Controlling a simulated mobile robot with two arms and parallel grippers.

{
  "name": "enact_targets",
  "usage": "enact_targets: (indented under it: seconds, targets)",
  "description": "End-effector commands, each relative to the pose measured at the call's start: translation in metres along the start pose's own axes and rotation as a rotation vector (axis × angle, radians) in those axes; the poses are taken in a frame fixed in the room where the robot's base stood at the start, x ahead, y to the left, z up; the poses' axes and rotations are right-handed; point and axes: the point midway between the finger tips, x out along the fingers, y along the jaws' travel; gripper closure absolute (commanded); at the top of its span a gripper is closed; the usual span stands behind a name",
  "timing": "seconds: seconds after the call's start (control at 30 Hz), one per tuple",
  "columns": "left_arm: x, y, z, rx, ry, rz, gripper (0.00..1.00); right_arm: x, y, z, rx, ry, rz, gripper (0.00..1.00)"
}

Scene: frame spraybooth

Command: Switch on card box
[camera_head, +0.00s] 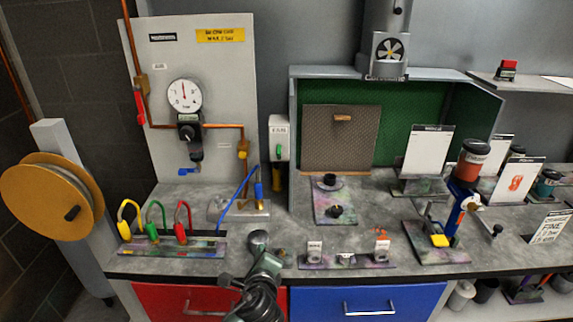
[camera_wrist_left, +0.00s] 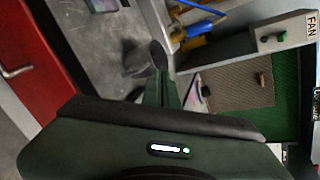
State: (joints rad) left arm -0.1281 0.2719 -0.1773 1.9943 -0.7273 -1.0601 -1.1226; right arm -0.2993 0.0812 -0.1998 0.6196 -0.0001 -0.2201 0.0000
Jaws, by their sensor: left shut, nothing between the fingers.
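A white box labelled FAN (camera_head: 280,130) is mounted beside the left edge of the green-lined booth, with a small green switch (camera_head: 279,151) on its front. The box (camera_wrist_left: 298,30) also shows at the upper right of the left wrist view, with the green switch (camera_wrist_left: 281,37) on it. I cannot tell the switch's position. No thing marked as a card box is clearly readable. My left gripper (camera_head: 259,242) is shut and empty over the bench's front edge, in front of and below the box and apart from it. It shows in the left wrist view (camera_wrist_left: 160,62). My right gripper is out of view.
A gauge panel (camera_head: 215,60) stands at the left, with coloured hooks (camera_head: 153,220) before it. Small labelled blocks (camera_head: 346,259) sit right of my gripper. White cards (camera_head: 428,150) stand further right.

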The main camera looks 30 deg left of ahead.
Motion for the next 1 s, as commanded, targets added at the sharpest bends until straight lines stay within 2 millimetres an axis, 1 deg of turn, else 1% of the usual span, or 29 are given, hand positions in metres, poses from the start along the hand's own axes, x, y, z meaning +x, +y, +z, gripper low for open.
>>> enact_targets:
  seconds: [0.03, 0.07, 0.1, 0.17, 0.2, 0.3, 0.4, 0.43, 0.5, 0.6, 0.9, 1.0]
  targets:
    - [0.006, -0.015, 0.008, 0.076, -0.032, -0.042, 1.00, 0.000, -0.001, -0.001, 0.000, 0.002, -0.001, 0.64]
    - [0.010, -0.025, 0.012, 0.131, -0.054, -0.067, 1.00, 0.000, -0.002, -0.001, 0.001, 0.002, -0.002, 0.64]
    - [0.014, -0.038, 0.019, 0.207, -0.086, -0.102, 1.00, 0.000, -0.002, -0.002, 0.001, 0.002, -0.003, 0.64]
    - [0.020, -0.060, 0.029, 0.332, -0.142, -0.153, 1.00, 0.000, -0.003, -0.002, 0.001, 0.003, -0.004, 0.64]
    - [0.023, -0.074, 0.036, 0.423, -0.185, -0.184, 1.00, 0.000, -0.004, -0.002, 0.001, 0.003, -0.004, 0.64]
    - [0.030, -0.109, 0.050, 0.644, -0.293, -0.250, 1.00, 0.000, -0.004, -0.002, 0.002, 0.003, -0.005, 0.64]
    - [0.035, -0.133, 0.057, 0.816, -0.376, -0.287, 1.00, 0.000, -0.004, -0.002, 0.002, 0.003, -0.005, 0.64]
    - [0.036, -0.139, 0.059, 0.854, -0.396, -0.294, 1.00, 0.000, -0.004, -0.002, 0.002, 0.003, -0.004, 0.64]
    - [0.037, -0.147, 0.061, 0.919, -0.428, -0.305, 1.00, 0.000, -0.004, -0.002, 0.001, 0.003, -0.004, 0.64]
    - [0.038, -0.152, 0.062, 0.961, -0.449, -0.310, 1.00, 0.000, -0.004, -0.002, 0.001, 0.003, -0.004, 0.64]
    - [0.039, -0.153, 0.062, 0.964, -0.450, -0.310, 1.00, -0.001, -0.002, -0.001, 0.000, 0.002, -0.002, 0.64]
    - [0.043, -0.156, 0.064, 0.963, -0.451, -0.310, 1.00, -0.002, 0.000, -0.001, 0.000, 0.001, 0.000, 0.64]
